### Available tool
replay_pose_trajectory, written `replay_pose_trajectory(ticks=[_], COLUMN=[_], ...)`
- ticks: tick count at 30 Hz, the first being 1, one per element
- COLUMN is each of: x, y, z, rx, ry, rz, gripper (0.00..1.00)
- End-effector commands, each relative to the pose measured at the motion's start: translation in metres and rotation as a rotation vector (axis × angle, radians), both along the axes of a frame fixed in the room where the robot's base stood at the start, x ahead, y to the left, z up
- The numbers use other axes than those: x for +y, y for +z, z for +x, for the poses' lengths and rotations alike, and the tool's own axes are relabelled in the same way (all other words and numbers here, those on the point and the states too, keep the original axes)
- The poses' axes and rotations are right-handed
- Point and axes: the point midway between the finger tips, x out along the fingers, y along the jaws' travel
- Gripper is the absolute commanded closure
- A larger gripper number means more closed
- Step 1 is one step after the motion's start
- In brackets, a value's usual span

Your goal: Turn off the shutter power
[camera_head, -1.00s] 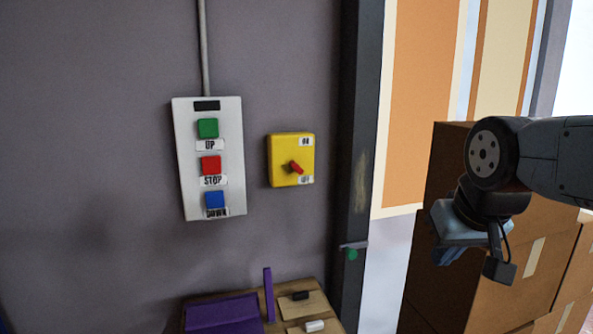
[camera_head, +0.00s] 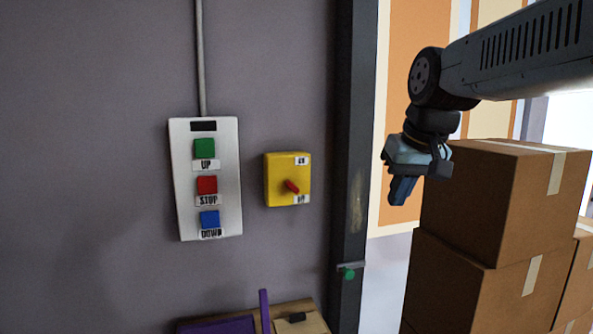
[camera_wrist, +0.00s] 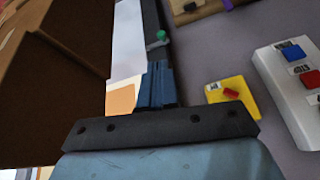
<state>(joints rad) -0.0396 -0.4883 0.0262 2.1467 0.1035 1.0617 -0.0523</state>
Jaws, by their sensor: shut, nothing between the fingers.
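A yellow switch box (camera_head: 287,180) is fixed on the grey wall. It has a red rotary handle (camera_head: 291,187) and small white labels at its upper right and lower right; the handle slants down to the right, toward the lower label. The label text is too small to read surely. The yellow box also shows in the wrist view (camera_wrist: 232,106), right of my fingers. My gripper (camera_head: 398,192) is to the right of the box, past the dark door post, apart from it. Its blue fingers are together with nothing between them; they also show in the wrist view (camera_wrist: 157,84).
A white panel (camera_head: 206,180) with green UP, red STOP and blue DOWN buttons hangs left of the box. A dark post (camera_head: 352,130) stands between box and gripper. Stacked cardboard boxes (camera_head: 490,200) are below my arm. A wooden shelf (camera_head: 315,318) is below the switch.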

Motion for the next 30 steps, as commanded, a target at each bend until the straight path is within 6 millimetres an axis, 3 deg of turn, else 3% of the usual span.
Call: replay_pose_trajectory(ticks=[6, 15, 24, 30], x=[0.025, 0.062, 0.1, 0.115], y=[0.037, 0.077, 0.104, 0.112], z=[0.05, 0.114, 0.171, 0.192], rx=[0.033, 0.076, 0.115, 0.13], ry=[0.058, 0.147, 0.239, 0.276], rz=[0.034, 0.086, 0.136, 0.157], gripper=[1.0, 1.0, 1.0, 1.0])
